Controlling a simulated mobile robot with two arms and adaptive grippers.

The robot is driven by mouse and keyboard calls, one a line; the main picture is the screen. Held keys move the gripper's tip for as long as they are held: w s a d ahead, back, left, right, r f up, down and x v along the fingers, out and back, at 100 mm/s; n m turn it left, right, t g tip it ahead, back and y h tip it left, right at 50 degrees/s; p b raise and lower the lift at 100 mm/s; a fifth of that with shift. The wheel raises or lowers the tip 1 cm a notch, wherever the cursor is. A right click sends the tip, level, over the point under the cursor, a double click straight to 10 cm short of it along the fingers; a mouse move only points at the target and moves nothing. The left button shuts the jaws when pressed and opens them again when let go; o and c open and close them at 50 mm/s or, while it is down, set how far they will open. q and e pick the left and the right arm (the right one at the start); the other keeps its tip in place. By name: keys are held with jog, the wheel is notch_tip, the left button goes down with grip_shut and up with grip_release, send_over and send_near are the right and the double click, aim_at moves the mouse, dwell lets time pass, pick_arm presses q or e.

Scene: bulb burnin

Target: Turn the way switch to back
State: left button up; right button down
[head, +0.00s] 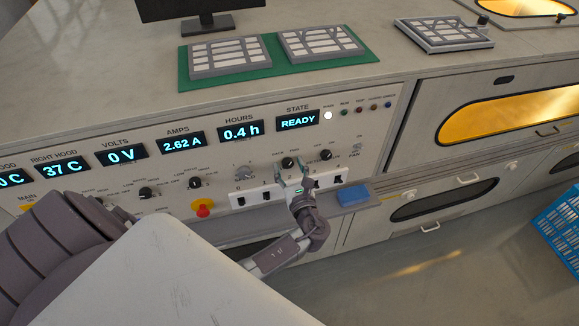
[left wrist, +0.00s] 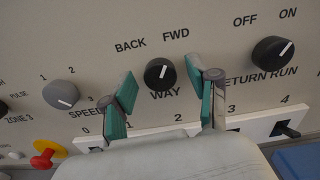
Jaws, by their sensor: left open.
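The way switch is a round black knob (left wrist: 160,73) with a white pointer line, on the panel above the word WAY. BACK is printed to its upper left and FWD to its upper right. The pointer leans slightly right of upright, toward FWD. The knob also shows in the head view (head: 288,162). My left gripper (left wrist: 161,79) is open, with one green-padded finger on each side of the knob. I see gaps between the fingers and the knob. In the head view my left gripper (head: 291,172) reaches up to the panel from below. My right gripper is not in view.
A grey speed knob (left wrist: 62,94) is left of the way switch, and a black return/run knob (left wrist: 272,53) is right. A white strip of numbered switches (head: 266,196) runs below. A red emergency button (head: 203,207) and a blue block (head: 353,195) are nearby.

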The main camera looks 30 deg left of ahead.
pick_arm(q)
grip_shut()
